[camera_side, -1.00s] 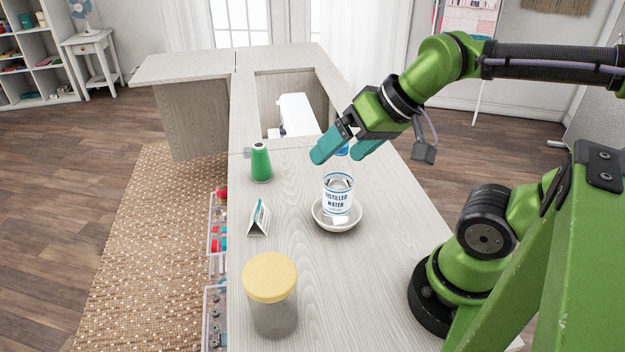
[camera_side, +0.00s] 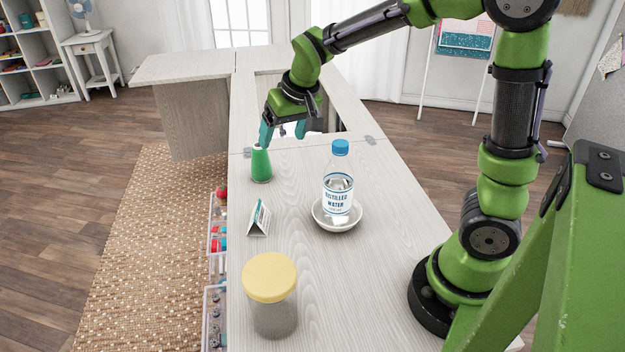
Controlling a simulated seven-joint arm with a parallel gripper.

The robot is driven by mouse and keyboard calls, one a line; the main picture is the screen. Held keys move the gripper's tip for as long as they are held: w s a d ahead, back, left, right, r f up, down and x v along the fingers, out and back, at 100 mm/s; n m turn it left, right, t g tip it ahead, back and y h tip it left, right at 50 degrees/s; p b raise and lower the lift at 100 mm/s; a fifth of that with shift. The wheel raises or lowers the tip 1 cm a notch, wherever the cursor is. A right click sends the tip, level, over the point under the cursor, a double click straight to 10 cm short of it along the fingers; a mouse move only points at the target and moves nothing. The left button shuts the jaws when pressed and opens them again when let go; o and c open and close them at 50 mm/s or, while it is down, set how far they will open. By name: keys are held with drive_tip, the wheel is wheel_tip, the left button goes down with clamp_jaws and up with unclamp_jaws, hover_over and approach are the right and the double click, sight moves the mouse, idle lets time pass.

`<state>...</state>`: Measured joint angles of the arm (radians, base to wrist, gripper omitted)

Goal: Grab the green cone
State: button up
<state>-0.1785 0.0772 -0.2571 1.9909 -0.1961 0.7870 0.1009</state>
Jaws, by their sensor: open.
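The green cone (camera_side: 261,166), a thread spool, stands upright near the left edge of the cabinet top (camera_side: 300,205). My gripper (camera_side: 282,133) is open and empty, with teal fingers pointing down. In the picture it is just above and to the right of the cone. One finger overlaps the cone's top in the picture; I cannot tell whether it touches or stands behind it.
A distilled water bottle (camera_side: 339,187) with a blue cap stands in a white bowl (camera_side: 335,226) to the right. A small folded card (camera_side: 259,219) and a yellow-lidded jar (camera_side: 271,285) stand nearer the camera. The sewing machine well lies behind my gripper.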

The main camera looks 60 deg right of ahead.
drive_tip(key=t+h, duration=0.1)
drive_tip(key=h, duration=0.1)
approach(258, 152)
wheel_tip(258, 152, up, 4)
drive_tip(key=d, duration=0.2)
drive_tip(key=x, duration=1)
drive_tip(key=shift+s+a+f, duration=0.25)
drive_tip(key=shift+s+f, duration=0.1)
drive_tip(key=shift+f, duration=0.05)
drive_tip(key=shift+a+x, duration=0.15)
drive_tip(key=shift+x, duration=1.3)
drive_tip(key=shift+a+x, duration=0.15)
drive_tip(key=shift+x, duration=1.3)
drive_tip(key=c, duration=1.1)
